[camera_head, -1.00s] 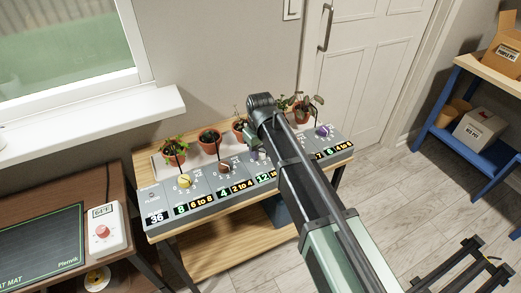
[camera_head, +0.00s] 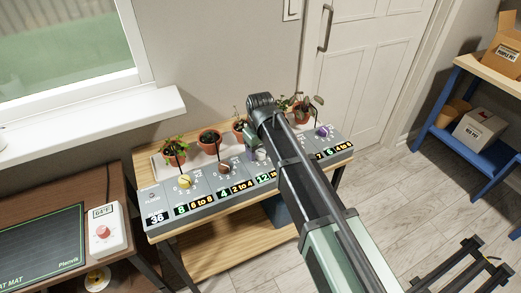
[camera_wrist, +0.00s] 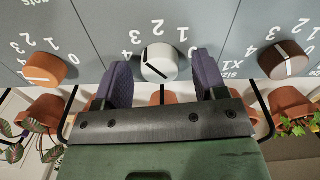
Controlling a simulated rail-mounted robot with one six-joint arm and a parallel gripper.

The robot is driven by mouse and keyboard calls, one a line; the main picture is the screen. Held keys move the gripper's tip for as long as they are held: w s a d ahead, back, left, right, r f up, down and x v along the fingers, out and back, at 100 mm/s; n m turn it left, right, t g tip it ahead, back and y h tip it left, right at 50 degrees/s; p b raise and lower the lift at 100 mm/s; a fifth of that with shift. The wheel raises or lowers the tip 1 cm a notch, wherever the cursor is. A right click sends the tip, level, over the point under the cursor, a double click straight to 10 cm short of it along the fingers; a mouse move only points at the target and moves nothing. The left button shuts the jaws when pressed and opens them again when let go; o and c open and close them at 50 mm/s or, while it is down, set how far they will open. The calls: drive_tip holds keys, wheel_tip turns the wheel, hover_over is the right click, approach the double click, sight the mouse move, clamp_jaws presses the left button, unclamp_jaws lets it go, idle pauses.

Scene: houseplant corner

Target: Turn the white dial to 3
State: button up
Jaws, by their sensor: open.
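The white dial (camera_wrist: 160,64) sits on the grey panel, with printed numbers 1 to 4 visible around it in the wrist view. A dark line marks its face; I cannot tell exactly which number it points to. My gripper (camera_wrist: 162,82) is open, with one purple finger on each side of the dial and visible gaps between. In the head view the white dial (camera_head: 261,156) is partly hidden by my gripper and arm.
An orange dial (camera_wrist: 43,68) and a brown dial (camera_wrist: 284,60) flank the white one. A yellow dial (camera_head: 184,181) and a purple dial (camera_head: 323,131) are farther along the panel. Potted plants (camera_head: 209,141) stand behind it.

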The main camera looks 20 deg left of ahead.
sight(261, 152)
wheel_tip(261, 152, up, 11)
drive_tip(key=p, duration=1)
drive_tip(key=shift+f, duration=0.15)
drive_tip(key=shift+f, duration=0.1)
drive_tip(key=s+d+m, duration=0.3)
drive_tip(key=s+d, duration=0.1)
drive_tip(key=d, duration=0.7)
drive_tip(key=s+d+m, duration=0.3)
drive_tip(key=s+d, duration=0.1)
drive_tip(key=d, duration=0.8)
drive_tip(key=s+d+m, duration=0.4)
drive_tip(key=d, duration=0.8)
drive_tip(key=shift+d+r+p, duration=0.25)
drive_tip(key=shift+r+p, duration=0.05)
drive_tip(key=shift+r, duration=0.05)
idle(2.1)
